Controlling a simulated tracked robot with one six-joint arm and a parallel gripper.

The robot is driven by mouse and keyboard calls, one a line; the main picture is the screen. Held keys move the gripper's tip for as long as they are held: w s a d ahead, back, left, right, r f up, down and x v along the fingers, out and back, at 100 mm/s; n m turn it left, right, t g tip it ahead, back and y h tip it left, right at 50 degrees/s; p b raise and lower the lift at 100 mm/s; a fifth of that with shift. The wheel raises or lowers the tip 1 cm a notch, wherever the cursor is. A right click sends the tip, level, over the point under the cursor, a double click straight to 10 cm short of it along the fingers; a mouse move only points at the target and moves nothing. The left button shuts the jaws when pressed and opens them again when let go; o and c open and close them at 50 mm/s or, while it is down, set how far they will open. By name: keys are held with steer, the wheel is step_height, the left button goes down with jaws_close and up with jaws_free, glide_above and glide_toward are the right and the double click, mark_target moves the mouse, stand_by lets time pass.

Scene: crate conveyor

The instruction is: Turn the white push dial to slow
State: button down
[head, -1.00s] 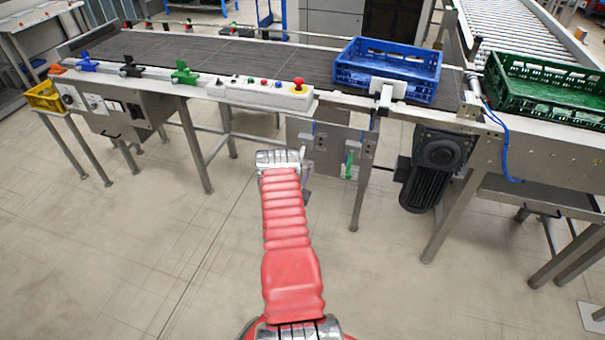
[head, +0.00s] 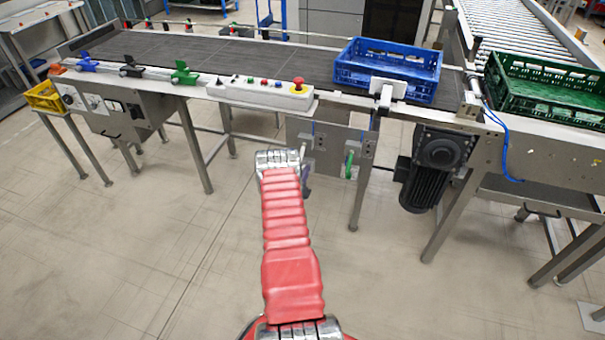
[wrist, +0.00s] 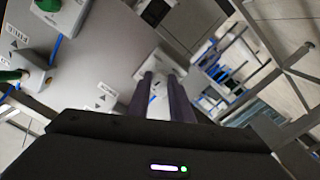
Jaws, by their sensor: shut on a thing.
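In the wrist view, the two dark fingers of my gripper (wrist: 161,95) reach toward a grey panel (wrist: 105,35). They are closed around a small pale part, which looks like the white push dial (wrist: 157,88). The fingers and the steep angle hide most of it, so its pointing direction cannot be read. In the head view, my gripper (head: 306,180) is at the panel below the conveyor's front edge, mostly hidden behind my wrist.
A green handle (head: 349,164) sits on the panel to the right of my gripper. A black motor (head: 434,165) hangs further right. Floor at left is clear.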

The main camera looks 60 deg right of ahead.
steer(key=shift+n, duration=1.3)
steer(key=shift+w, duration=0.1)
steer(key=c, duration=1.6)
jaws_free()
steer(key=shift+a, duration=0.1)
steer(key=a, duration=0.4)
steer(key=s+a, duration=0.1)
steer(key=a, duration=0.4)
steer(key=s+a, duration=0.1)
steer(key=a, duration=0.3)
steer(key=shift+s+a, duration=0.1)
steer(key=shift+a, duration=0.15)
